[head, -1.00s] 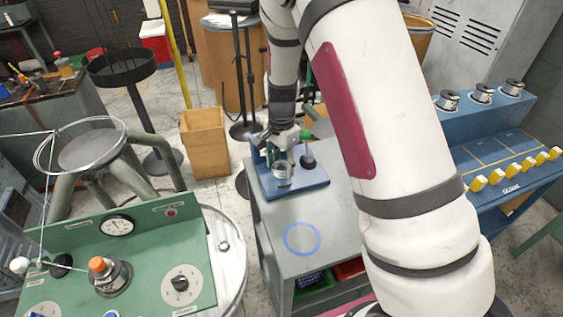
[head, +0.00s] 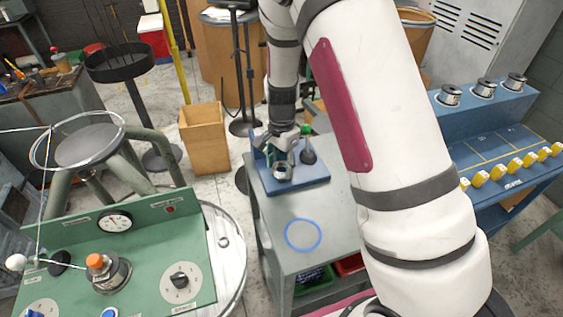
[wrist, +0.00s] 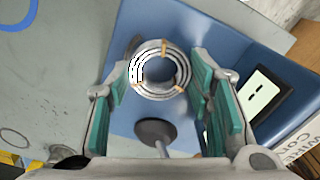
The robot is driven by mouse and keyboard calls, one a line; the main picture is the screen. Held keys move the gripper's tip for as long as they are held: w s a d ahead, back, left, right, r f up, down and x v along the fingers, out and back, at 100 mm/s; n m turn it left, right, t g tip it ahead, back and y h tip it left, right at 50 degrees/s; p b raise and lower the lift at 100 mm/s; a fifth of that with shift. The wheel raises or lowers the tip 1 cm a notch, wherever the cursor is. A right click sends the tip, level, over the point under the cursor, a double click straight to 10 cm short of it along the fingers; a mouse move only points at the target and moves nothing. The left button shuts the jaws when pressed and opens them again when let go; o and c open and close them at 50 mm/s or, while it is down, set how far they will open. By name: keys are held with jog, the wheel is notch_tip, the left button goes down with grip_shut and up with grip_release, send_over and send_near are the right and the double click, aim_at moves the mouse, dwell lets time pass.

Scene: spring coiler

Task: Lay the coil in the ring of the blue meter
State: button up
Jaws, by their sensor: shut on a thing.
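The coil (wrist: 139,78) is a silver ring of wire with tan ties, between my fingertips in the wrist view. My gripper (wrist: 157,82) is shut on it, with green-padded fingers to its left and right. I cannot tell whether the coil touches the meter. The meter's ring is not clearly visible.
A dark disc on a pale stem (wrist: 155,131) is close below the coil in the wrist view. A blue circle (head: 287,234) marks the clear front of the grey bench (head: 270,212). A green control panel (head: 150,265) stands left, a blue rack (head: 500,125) right.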

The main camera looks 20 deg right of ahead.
jog(key=shift+f, duration=0.3)
jog(key=o, duration=1.4)
jog(key=shift+c, duration=0.2)
notch_tip(320, 180, up, 12)
jog(key=r, duration=0.1)
jog(key=s+r+n+t+y, duration=0.1)
jog(key=s+r+n+t, duration=0.2)
jog(key=s+r+n, duration=0.85)
jog(key=s+r, duration=0.1)
jog(key=s, duration=0.3)
jog(key=s+r+n+t, duration=0.1)
jog(key=s+r, duration=0.1)
jog(key=s, duration=0.3)
jog(key=s+r+n+t+h, duration=0.1)
jog(key=s+r, duration=0.1)
jog(key=s, duration=0.4)
jog(key=shift+r, duration=0.25)
jog(key=shift+s+d, duration=0.1)
